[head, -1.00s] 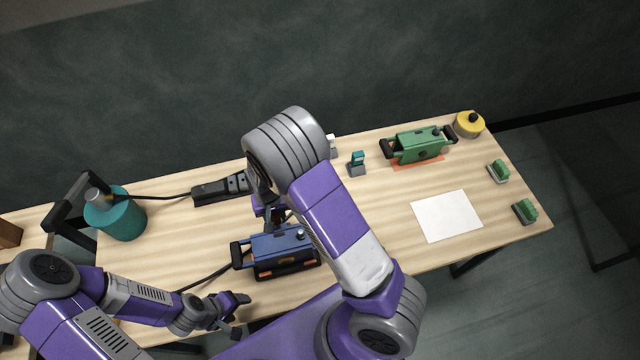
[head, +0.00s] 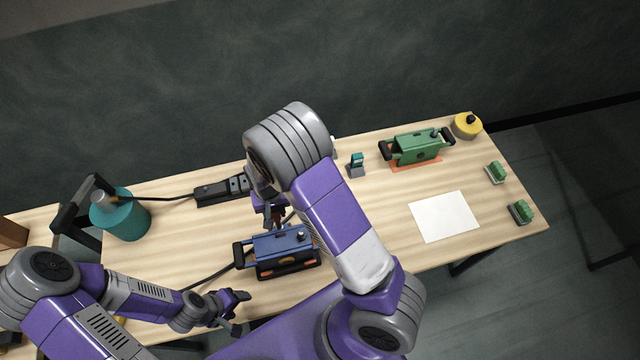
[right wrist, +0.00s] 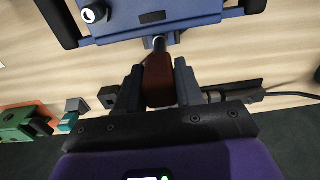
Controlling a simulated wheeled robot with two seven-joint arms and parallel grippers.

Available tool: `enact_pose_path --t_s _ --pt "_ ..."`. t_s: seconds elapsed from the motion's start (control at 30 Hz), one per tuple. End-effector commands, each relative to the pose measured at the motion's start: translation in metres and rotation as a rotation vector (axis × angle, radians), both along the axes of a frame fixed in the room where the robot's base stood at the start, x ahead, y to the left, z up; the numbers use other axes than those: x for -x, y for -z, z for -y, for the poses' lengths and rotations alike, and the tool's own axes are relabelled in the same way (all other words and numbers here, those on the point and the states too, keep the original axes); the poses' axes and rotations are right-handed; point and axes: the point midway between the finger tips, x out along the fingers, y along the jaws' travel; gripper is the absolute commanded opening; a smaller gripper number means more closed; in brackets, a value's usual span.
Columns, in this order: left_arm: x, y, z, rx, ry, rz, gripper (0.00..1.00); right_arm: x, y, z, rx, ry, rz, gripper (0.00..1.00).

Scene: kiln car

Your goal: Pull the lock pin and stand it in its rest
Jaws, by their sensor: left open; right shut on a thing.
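The lock pin shows as a dark red grip (right wrist: 159,80) with a short metal shank in the right wrist view. My right gripper (right wrist: 160,88) is shut on this grip. The shank points at the side of a blue unit (right wrist: 190,18); I cannot tell whether its tip is still inside. In the head view my right gripper (head: 273,213) is at the blue unit's (head: 270,245) far side, partly hidden by my arm. My left gripper (head: 240,297) is open and empty near the front edge. I cannot tell which thing is the pin's rest.
A small grey-and-teal block (head: 356,168) stands right of my right arm. A green unit (head: 416,147) sits on an orange patch, with a yellow round thing (head: 467,126) beyond. A white sheet (head: 445,217) lies at right. A teal canister (head: 122,217) and black strip (head: 212,191) are left.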

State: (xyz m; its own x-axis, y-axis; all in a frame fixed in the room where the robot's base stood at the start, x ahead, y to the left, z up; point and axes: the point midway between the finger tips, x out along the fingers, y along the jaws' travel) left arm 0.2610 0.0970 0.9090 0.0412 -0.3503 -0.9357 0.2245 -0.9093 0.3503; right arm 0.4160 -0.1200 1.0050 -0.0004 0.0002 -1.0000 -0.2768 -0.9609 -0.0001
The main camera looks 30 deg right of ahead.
Motion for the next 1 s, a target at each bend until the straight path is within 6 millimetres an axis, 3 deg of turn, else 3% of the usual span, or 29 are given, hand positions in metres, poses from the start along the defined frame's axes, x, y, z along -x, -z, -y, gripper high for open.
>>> enact_pose_path --t_s 0.2,0.63,1.0 --pt "0.000 -0.010 0.000 0.000 0.000 0.000 0.64 0.000 -0.012 0.000 0.000 0.000 0.001 0.00" --pt "0.000 -0.013 0.000 0.000 0.000 0.000 0.64 0.000 -0.016 0.000 0.000 0.000 0.001 0.00" --pt "0.000 -0.044 0.000 0.000 0.000 0.000 0.64 0.000 -0.053 0.000 0.001 -0.002 0.002 0.00"
